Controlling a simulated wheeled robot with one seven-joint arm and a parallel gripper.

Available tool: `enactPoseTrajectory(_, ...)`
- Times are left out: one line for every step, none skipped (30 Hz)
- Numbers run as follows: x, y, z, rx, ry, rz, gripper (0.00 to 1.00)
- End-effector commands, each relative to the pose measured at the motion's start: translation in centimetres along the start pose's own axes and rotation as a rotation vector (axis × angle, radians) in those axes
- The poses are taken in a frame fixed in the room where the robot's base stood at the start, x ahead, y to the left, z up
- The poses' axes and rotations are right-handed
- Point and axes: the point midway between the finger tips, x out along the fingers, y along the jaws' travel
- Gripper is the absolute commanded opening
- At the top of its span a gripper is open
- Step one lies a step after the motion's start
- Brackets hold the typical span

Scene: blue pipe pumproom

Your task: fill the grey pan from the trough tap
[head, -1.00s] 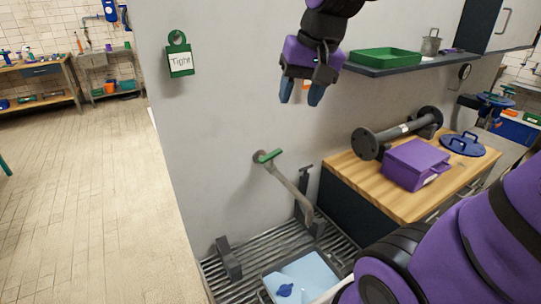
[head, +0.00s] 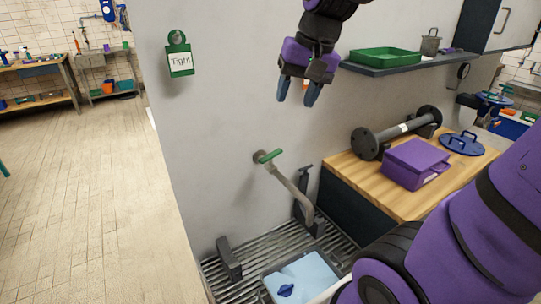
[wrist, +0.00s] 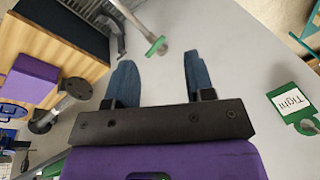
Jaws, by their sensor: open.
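The grey pan (head: 291,262) sits low on the slatted trough grate at the bottom of the head view, partly cut off by the frame edge and my arm. It shows a light blue surface, like water, with a dark blue thing in it. The tap's bent grey spout (head: 290,186) comes out of the wall and curves down above the pan; I cannot make out a stream. Its green handle (head: 270,156) also shows in the wrist view (wrist: 156,46). My gripper (head: 297,93) is open and empty, above the handle; in the wrist view its fingers (wrist: 160,62) stand apart.
A green "Tight" tag (head: 180,61) hangs on the wall to the left. A shelf with a green tray (head: 385,56) is right of my gripper. A wooden counter holds a purple box (head: 414,164), a flanged pipe (head: 395,134) and a blue lid (head: 462,143). Floor is clear at left.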

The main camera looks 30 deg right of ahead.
Motion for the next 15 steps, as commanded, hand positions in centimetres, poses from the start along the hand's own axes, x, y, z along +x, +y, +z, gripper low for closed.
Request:
enactPoseTrajectory(0.4, 0.0, -0.9, 0.028, -0.017, -0.001, 0.49)
enactPoseTrajectory(0.7, 0.0, -1.4, 0.048, -0.029, -0.003, 0.49)
enactPoseTrajectory(1.1, 0.0, -2.1, 0.078, -0.045, -0.005, 0.49)
enactPoseTrajectory(1.4, 0.0, -2.8, 0.102, -0.057, -0.006, 0.49)
enactPoseTrajectory(1.8, 0.0, -3.5, 0.128, -0.072, -0.006, 0.49)
enactPoseTrajectory(2.3, 0.0, -4.5, 0.168, -0.092, -0.008, 0.49)
enactPoseTrajectory(2.8, 0.1, -5.2, 0.196, -0.106, -0.008, 0.49)
enactPoseTrajectory(3.2, 0.1, -5.9, 0.224, -0.119, -0.008, 0.49)
enactPoseTrajectory(3.9, 0.2, -6.9, 0.264, -0.138, -0.007, 0.49)
enactPoseTrajectory(4.4, 0.3, -7.6, 0.292, -0.151, -0.006, 0.49)
enactPoseTrajectory(4.9, 0.4, -8.3, 0.321, -0.164, -0.005, 0.49)
enactPoseTrajectory(5.6, 0.6, -9.3, 0.359, -0.181, -0.002, 0.49)
enactPoseTrajectory(6.2, 0.7, -10.0, 0.388, -0.193, 0.0, 0.49)
enactPoseTrajectory(6.8, 0.8, -10.7, 0.417, -0.205, 0.002, 0.49)
enactPoseTrajectory(7.6, 1.1, -11.6, 0.454, -0.221, 0.007, 0.49)
